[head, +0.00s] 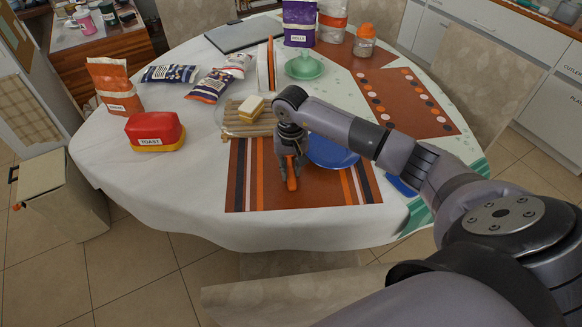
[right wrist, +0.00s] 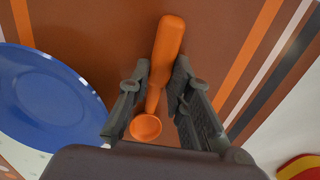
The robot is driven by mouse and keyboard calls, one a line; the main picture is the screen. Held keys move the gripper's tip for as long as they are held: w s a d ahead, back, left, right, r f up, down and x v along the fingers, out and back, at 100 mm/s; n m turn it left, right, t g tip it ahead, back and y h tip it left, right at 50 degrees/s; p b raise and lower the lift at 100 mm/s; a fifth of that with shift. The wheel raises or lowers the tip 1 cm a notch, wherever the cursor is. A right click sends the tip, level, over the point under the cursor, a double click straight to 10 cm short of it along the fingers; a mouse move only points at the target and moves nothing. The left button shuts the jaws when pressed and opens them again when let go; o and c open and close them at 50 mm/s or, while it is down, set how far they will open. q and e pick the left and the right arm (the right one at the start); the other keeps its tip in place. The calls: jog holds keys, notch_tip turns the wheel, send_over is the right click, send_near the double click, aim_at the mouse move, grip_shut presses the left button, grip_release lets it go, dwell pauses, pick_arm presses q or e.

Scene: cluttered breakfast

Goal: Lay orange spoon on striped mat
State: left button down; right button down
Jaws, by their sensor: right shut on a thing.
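The orange spoon (head: 292,184) is held in my right gripper (head: 291,168), over the striped mat (head: 252,190). In the right wrist view, the fingers of my right gripper (right wrist: 163,72) are closed on the spoon's handle (right wrist: 168,42), with its small round bowl (right wrist: 146,126) toward the wrist. The brown mat (right wrist: 110,25) with orange, white and dark stripes lies beneath it. I cannot tell whether the spoon touches the mat. My left gripper is not in view.
A blue plate (head: 335,153) is right beside my right gripper, partly behind my arm. A wooden board (head: 236,128) with bread (head: 251,107) stands behind. A red-and-yellow toast box (head: 155,132) is to the left. The mat's front left part is clear.

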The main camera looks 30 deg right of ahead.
aim_at(291, 172)
jog(key=shift+f, duration=0.1)
jog(key=c, duration=1.5)
grip_release()
jog(key=shift+o, duration=0.2)
jog(key=shift+r, duration=0.3)
notch_tip(291, 172, up, 12)
jog(key=b, duration=0.2)
jog(key=shift+f, duration=0.15)
